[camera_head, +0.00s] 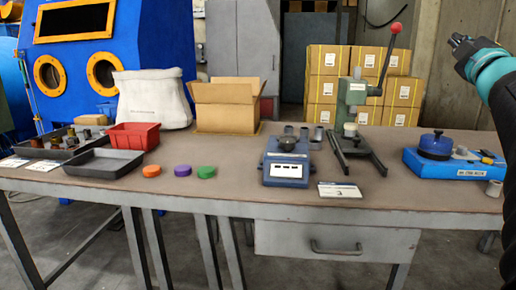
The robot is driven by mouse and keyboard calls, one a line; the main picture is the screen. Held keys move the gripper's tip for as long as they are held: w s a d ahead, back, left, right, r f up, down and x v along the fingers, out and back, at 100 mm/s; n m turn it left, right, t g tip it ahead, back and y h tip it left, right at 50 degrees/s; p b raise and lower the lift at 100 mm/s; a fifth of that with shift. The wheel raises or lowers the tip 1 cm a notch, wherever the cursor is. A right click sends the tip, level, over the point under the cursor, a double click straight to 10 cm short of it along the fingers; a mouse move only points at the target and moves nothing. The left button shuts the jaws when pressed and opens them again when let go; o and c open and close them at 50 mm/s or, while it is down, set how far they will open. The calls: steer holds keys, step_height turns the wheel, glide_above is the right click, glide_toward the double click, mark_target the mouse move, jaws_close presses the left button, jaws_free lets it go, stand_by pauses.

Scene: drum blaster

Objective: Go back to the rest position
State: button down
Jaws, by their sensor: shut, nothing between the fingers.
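My gripper (461,41) shows at the upper right of the head view, at the end of my teal and dark arm. It is raised well above the table (240,215), over its right end, and touches nothing. Its fingers look small and dark, are shut and hold nothing. The rest of my arm runs down along the right edge of the picture and is partly cut off.
On the table stand a dark tray of parts (40,153), a red bin (155,137), an empty black tray (75,165), coloured caps (182,170), a blue scale (286,171), a green press (352,95) and a blue device (415,163). Yellow boxes (325,62) are stacked behind.

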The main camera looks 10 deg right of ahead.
steer(key=s+a+f+m+g, duration=0.4)
steer(key=a+f, duration=0.4)
steer(key=f, duration=0.4)
steer(key=s+a+f+m+g, duration=0.1)
steer(key=a+f+m+g, duration=0.35)
steer(key=a+f, duration=0.55)
steer(key=s+a+f+g+y, duration=0.2)
steer(key=s+a+f, duration=0.2)
steer(key=f, duration=0.3)
steer(key=s+a+f+m+g+y, duration=0.1)
steer(key=s+a+f+g+y, duration=0.1)
steer(key=s+a+f, duration=0.3)
steer(key=s+a+f+g+y, duration=0.2)
steer(key=s+f, duration=0.5)
steer(key=f, duration=0.4)
steer(key=shift+a+f+g+y, duration=0.2)
steer(key=shift+a+g+y, duration=0.3)
steer(key=shift+a, duration=0.65)
steer(key=shift+s, duration=0.1)
